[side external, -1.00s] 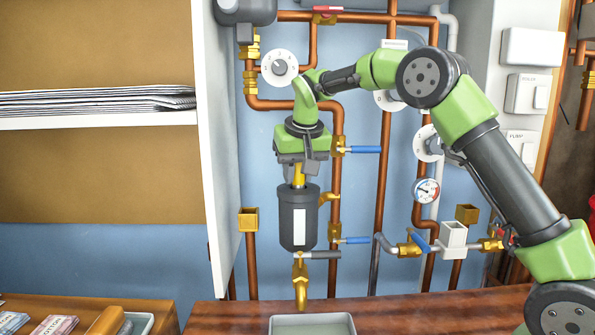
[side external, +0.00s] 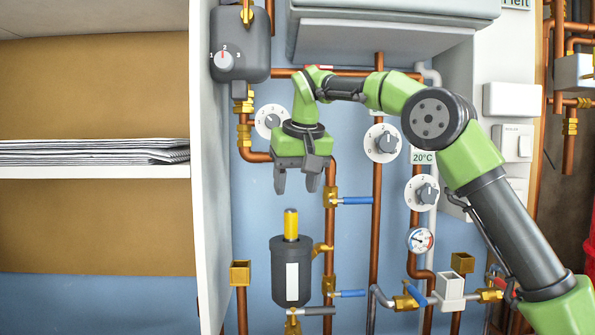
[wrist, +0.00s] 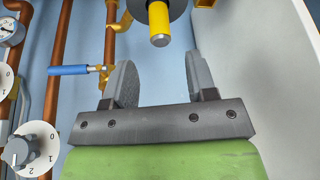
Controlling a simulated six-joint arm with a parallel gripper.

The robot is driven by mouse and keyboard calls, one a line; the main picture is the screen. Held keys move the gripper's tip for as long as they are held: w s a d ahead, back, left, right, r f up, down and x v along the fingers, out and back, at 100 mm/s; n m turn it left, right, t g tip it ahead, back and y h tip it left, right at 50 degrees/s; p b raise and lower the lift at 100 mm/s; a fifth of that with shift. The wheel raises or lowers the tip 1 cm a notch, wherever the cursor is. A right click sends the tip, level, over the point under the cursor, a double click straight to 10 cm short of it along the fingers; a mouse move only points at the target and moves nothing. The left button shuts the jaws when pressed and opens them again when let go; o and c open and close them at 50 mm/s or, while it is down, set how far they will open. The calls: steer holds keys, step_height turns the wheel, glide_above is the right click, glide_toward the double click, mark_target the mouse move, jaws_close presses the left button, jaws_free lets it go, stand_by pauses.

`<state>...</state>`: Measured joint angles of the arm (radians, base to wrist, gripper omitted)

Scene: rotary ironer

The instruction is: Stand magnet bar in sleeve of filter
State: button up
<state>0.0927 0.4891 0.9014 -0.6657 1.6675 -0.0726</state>
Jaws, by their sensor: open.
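The magnet bar (side external: 291,224) is a yellow cylinder with a grey end. It stands upright in the top of the dark grey filter (side external: 291,268), with its upper part sticking out. The filter body has a white label on its front; the sleeve inside it is hidden. My gripper (side external: 297,188) is open and empty above the bar, with a clear gap between its fingertips and the bar's top. In the wrist view, the bar (wrist: 159,25) shows beyond the open fingers of my gripper (wrist: 160,80).
Copper pipes and blue-handled valves (side external: 350,201) run close to the right of the filter. Dials (side external: 382,143) and a gauge (side external: 420,240) are on the wall. A white cabinet side (side external: 208,200) stands to the left.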

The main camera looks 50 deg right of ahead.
steer(key=s+a+r+n+t+y, duration=0.1)
steer(key=s+a, duration=0.2)
steer(key=s, duration=0.4)
steer(key=s+a+r+n+t+y, duration=0.1)
steer(key=s+a, duration=0.2)
steer(key=s, duration=0.4)
steer(key=s+a+f+t+y, duration=0.1)
steer(key=s+a+f+y, duration=0.1)
steer(key=s+f, duration=0.6)
steer(key=shift+s+a, duration=0.5)
steer(key=shift+s, duration=0.9)
steer(key=shift+f, duration=0.1)
